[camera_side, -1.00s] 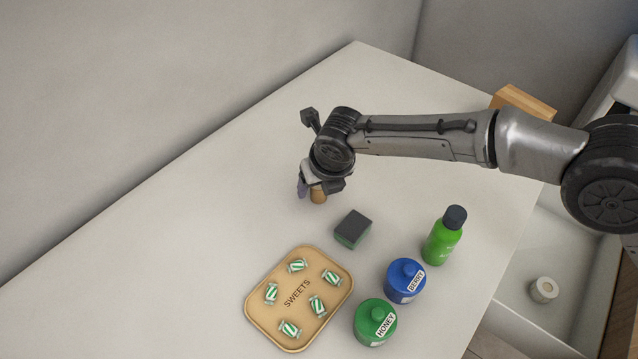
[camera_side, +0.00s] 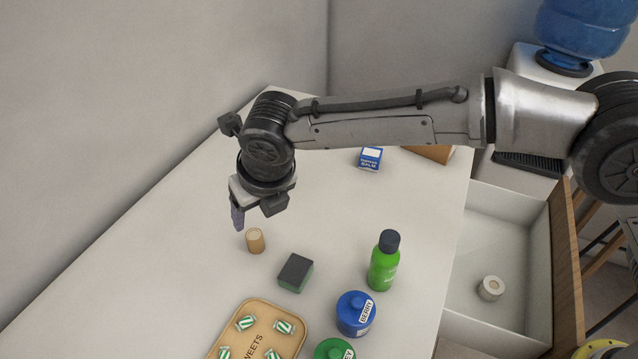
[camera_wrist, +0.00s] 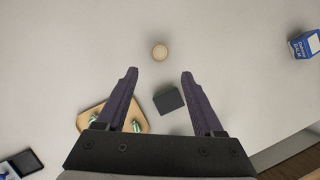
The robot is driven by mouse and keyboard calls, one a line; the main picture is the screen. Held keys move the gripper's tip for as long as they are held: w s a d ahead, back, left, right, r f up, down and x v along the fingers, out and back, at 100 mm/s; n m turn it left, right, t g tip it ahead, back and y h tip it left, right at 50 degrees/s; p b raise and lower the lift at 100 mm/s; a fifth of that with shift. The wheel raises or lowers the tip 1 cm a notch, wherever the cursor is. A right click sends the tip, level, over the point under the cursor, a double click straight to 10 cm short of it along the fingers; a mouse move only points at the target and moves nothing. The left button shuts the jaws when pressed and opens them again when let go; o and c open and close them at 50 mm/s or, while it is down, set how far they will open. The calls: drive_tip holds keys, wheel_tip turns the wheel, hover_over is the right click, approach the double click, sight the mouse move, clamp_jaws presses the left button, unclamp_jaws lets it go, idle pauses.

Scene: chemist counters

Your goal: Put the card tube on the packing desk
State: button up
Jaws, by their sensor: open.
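The card tube (camera_side: 255,241) is a small tan cylinder standing upright on the white counter (camera_side: 140,270). It also shows from above in the wrist view (camera_wrist: 159,52), a little beyond the gap between my fingertips. My gripper (camera_side: 238,222) is above the counter, just left of the tube and higher than it in the side view. In the wrist view its two dark fingers (camera_wrist: 159,73) are spread, with nothing between them. The tube stands free of the fingers. I cannot tell which surface is the packing desk.
A blue box (camera_side: 370,158) stands farther back. An open drawer (camera_side: 500,220) holds a pale roll (camera_side: 491,288).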

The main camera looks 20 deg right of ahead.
drive_tip(key=s+d+r+m, duration=0.2)
drive_tip(key=d+r+m, duration=0.3)
drive_tip(key=d, duration=0.4)
drive_tip(key=s+d+r+m, duration=0.1)
drive_tip(key=d+r+m, duration=0.4)
drive_tip(key=d, duration=0.4)
drive_tip(key=s+d+r+m, duration=0.2)
drive_tip(key=d+r+m, duration=0.1)
drive_tip(key=d+m, duration=0.5)
drive_tip(key=s+d+m, duration=0.9)
drive_tip(key=d, duration=0.2)
drive_tip(key=s+d+f+m, duration=0.2)
drive_tip(key=s+d+m, duration=0.1)
drive_tip(key=s+m, duration=0.3)
drive_tip(key=s+d+f+m+t+h, duration=0.1)
drive_tip(key=s+d+f+m, duration=0.2)
drive_tip(key=s+m, duration=0.3)
drive_tip(key=shift+s+d, duration=0.5)
drive_tip(key=shift+s, duration=0.15)
